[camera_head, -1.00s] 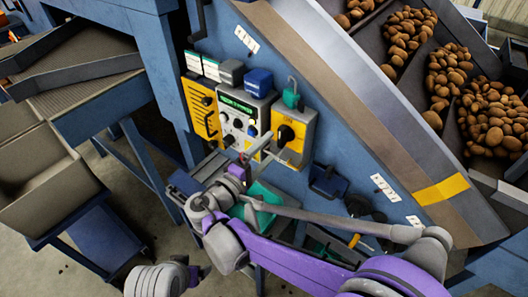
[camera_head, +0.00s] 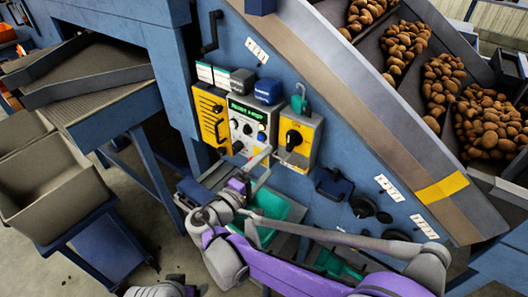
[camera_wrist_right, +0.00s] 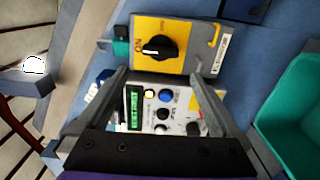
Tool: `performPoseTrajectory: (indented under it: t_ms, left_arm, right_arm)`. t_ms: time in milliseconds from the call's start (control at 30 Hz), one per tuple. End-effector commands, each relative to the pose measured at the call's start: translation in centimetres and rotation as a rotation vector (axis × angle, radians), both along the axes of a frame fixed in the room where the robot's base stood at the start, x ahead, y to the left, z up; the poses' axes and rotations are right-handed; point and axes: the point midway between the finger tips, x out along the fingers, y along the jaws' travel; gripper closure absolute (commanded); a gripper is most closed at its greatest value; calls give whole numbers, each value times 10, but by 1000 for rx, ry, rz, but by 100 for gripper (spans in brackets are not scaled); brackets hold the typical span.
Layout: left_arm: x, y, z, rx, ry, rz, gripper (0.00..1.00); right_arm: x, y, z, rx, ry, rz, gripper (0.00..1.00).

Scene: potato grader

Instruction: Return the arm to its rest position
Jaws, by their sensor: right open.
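My right arm, purple and grey, reaches up from the lower right of the head view. Its gripper (camera_head: 260,166) is open with nothing between the fingers, just below the control panel (camera_head: 246,128). In the wrist view the two fingers (camera_wrist_right: 163,88) frame the panel's green display and buttons (camera_wrist_right: 160,105). A yellow box with a black rotary switch (camera_wrist_right: 160,48) lies beyond the fingertips; this box also shows in the head view (camera_head: 297,140). No contact is visible.
The blue grader frame (camera_head: 330,115) rises behind the arm. A teal bin (camera_head: 275,209) sits close beneath the gripper, and it shows at the right in the wrist view (camera_wrist_right: 295,115). A grey crate (camera_head: 55,185) stands at left. Potatoes (camera_head: 490,120) fill chutes at upper right.

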Motion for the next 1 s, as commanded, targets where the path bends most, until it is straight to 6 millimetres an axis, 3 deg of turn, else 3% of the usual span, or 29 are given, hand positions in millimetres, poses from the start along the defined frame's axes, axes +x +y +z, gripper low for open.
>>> performPoseTrajectory:
  t_ms: [200,267,367,500,633,800,1000]
  left_arm:
    - [0,0,1,0,0,0,19]
    - [0,0,2,0,-1,0,19]
    - [1,0,8,0,-3,0,19]
    - [3,0,18,0,-7,0,19]
    - [6,0,28,0,-11,0,19]
    - [9,0,41,0,-17,0,19]
    - [12,0,53,0,-24,0,19]
  right_arm:
    - [-1,-6,0,11,12,-6,0]
    - [-3,-19,-2,36,38,-21,0]
    - [-11,-59,-9,128,122,-64,0]
    - [-49,-128,-30,356,273,-151,0]
    - [-99,-171,-51,612,377,-227,0]
    - [-169,-191,-72,977,435,-307,0]
    - [-224,-181,-84,1352,401,-359,0]
